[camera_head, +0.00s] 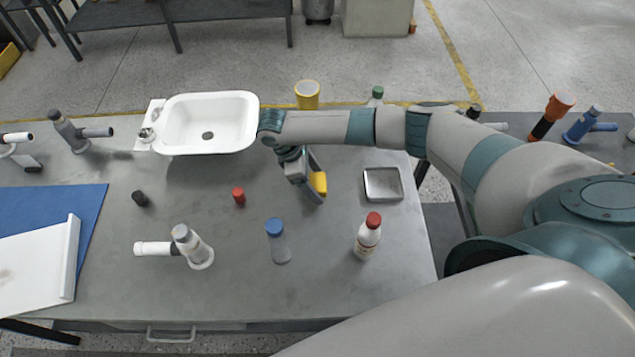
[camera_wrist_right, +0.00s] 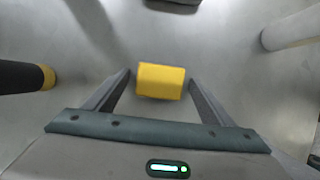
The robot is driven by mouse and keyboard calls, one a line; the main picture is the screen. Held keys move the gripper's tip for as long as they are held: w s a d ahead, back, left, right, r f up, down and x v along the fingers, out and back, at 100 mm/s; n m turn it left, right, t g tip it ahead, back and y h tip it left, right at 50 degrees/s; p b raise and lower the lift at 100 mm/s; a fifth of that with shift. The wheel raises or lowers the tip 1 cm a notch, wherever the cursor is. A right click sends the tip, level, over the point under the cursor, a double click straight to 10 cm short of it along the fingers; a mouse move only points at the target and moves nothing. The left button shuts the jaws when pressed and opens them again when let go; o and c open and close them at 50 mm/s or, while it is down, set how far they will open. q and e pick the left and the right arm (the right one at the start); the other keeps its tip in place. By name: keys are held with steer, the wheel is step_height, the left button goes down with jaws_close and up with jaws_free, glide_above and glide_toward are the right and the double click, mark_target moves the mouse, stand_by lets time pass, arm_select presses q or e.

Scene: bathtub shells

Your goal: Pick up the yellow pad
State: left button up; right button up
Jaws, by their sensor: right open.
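The yellow pad (camera_head: 320,184) is a small yellow block over the grey table, right of the red cap and left of the metal tray. In the right wrist view the yellow pad (camera_wrist_right: 160,82) lies between the two fingertips, with a gap on each side. My right gripper (camera_head: 308,184) points down at the pad and is open; its fingers also show in the right wrist view (camera_wrist_right: 160,79). The gripper partly covers the pad in the head view. I cannot tell its exact height above the table. My left gripper does not show.
A white basin (camera_head: 175,148) stands behind on the left. A square metal tray (camera_head: 383,196), a red-capped bottle (camera_head: 367,240), a blue-capped bottle (camera_head: 279,247) and a red cap (camera_head: 239,197) stand around the gripper. A yellow container (camera_head: 307,91) is behind my right forearm.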

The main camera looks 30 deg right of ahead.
mark_target(323, 183)
stand_by(0.3)
steer(key=c, duration=1.1)
steer(key=shift+r, duration=0.1)
steer(key=shift+c, duration=0.2)
steer(key=shift+r+b, duration=0.3)
steer(key=shift+r, duration=0.15)
steer(key=r, duration=0.1)
steer(key=r+b, duration=0.1)
steer(key=r, duration=0.1)
steer(key=shift+s+r, duration=0.1)
steer(key=shift+s, duration=0.15)
steer(key=s+r+b, duration=0.1)
steer(key=s+r, duration=0.5)
steer(key=s, duration=0.5)
steer(key=shift+d+r+b, duration=0.3)
steer(key=shift+d+r, duration=0.05)
steer(key=shift+r, duration=0.05)
